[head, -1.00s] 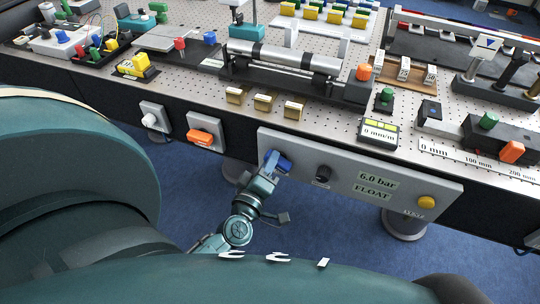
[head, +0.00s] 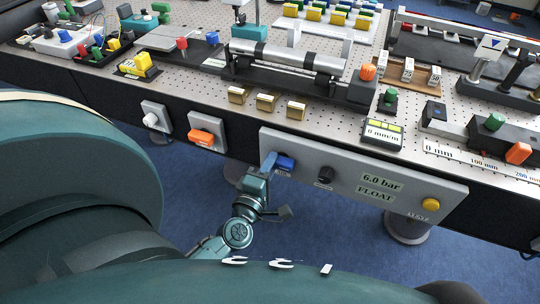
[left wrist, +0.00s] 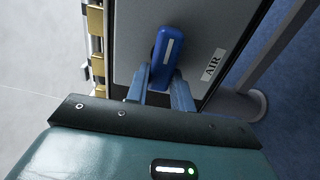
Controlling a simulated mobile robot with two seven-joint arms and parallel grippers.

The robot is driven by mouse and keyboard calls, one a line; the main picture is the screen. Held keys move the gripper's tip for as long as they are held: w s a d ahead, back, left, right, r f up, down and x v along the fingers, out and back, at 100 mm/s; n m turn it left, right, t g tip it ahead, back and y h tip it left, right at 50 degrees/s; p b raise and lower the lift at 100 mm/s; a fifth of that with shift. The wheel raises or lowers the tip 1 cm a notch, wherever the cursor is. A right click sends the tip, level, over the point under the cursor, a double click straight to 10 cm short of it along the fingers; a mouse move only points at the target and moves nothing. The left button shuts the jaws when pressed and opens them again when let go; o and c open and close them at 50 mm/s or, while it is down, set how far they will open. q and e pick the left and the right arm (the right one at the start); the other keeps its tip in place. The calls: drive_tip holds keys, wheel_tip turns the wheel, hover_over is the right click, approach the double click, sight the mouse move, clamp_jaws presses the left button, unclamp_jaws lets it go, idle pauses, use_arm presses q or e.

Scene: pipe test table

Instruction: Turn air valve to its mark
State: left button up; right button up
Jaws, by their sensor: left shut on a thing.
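The blue air valve handle (head: 285,163) is on the left part of the grey front panel (head: 340,184). My left gripper (head: 271,162) is at the handle and partly covers its left side. In the left wrist view the handle (left wrist: 167,48), with a white stripe, stands between the two blue fingers of my left gripper (left wrist: 161,86), which are shut on it. The AIR label (left wrist: 212,64) is right of the handle there. I cannot make out the valve's mark. My right gripper is not in view.
To the right on the panel are a black knob (head: 325,174), a 6.0 bar display (head: 381,182) and a yellow button (head: 431,204). An orange switch (head: 201,138) is to the left. The crowded perforated table is above; open blue floor lies below the panel.

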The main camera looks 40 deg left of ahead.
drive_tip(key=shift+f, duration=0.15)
use_arm(q)
drive_tip(key=o, duration=1)
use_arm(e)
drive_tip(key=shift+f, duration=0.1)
use_arm(q)
drive_tip(key=b+v, duration=0.2)
drive_tip(key=v, duration=1.1)
drive_tip(key=shift+d+r, duration=0.1)
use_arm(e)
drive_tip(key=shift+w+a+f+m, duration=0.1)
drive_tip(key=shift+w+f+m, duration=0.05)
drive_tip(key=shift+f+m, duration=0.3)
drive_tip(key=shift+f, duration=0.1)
